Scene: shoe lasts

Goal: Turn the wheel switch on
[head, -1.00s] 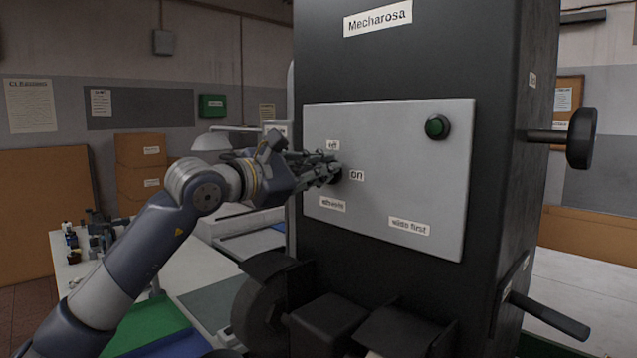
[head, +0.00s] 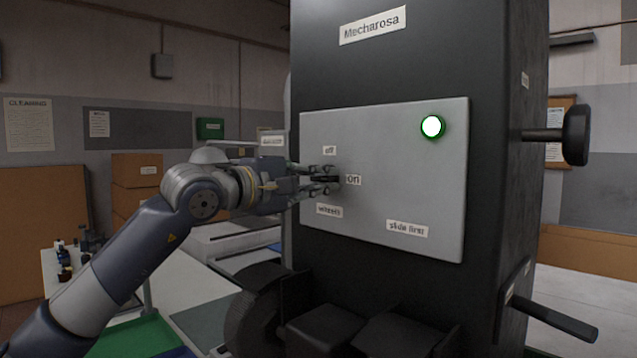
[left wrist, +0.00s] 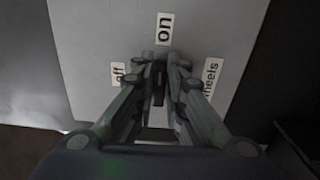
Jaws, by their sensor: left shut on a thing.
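The wheel switch (head: 328,180) is a small dark knob on the grey panel (head: 385,200) of the black Mecharosa machine, between the labels "off" (head: 329,150), "on" (head: 353,180) and "wheels" (head: 329,211). My left gripper (head: 332,180) is at the panel, shut on the knob, with its fingers above and below it. In the left wrist view the dark knob (left wrist: 159,82) is between the fingertips and lies in line with the "on" label (left wrist: 164,28). My right gripper is not in view.
Below the panel are the machine's dark wheel (head: 250,318) and black guards (head: 325,328). A black knob (head: 576,135) and a lever (head: 553,318) stick out at the right. A workbench with a green tray (head: 140,338) stands at the left.

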